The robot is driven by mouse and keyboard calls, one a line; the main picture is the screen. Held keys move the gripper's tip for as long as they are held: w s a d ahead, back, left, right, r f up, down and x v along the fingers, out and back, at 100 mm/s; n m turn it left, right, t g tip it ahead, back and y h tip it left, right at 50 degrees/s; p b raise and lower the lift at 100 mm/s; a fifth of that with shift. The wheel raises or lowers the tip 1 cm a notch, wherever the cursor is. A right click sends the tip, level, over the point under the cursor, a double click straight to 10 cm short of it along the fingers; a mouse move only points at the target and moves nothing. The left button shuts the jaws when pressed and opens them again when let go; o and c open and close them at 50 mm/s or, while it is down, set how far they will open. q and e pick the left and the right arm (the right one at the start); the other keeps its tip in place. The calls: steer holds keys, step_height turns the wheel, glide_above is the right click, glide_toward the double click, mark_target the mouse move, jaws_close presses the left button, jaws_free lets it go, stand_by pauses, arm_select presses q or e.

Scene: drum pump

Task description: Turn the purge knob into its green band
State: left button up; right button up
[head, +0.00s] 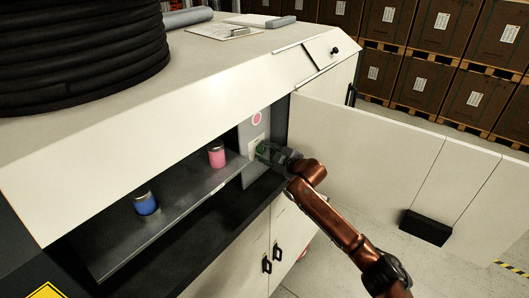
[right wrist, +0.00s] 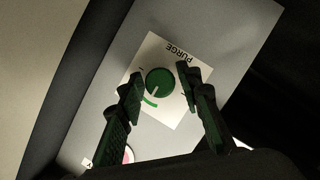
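The purge knob (right wrist: 159,81) is a round dark green dial on a white plate (right wrist: 176,47) marked PURGE. A short pale pointer mark on it points down and slightly left in the right wrist view, towards the bright green band (right wrist: 150,103), an arc just beside the knob. I cannot tell exactly where within the band it points. My right gripper (right wrist: 160,78) is open, with one finger on each side of the knob and visible gaps between. In the head view my right gripper (head: 268,152) is at the panel inside the cabinet, partly covering the knob. My left gripper is not in view.
A grey shelf (head: 178,205) holds a pink-capped container (head: 217,157) and a blue container (head: 146,204) left of the panel. A pink round mark (head: 256,118) is above the knob. The open cabinet door (head: 390,150) stands right of my arm. A black coil (head: 80,50) lies on top.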

steer(key=shift+o, duration=1.1)
steer(key=shift+r, duration=0.1)
steer(key=v, duration=1.2)
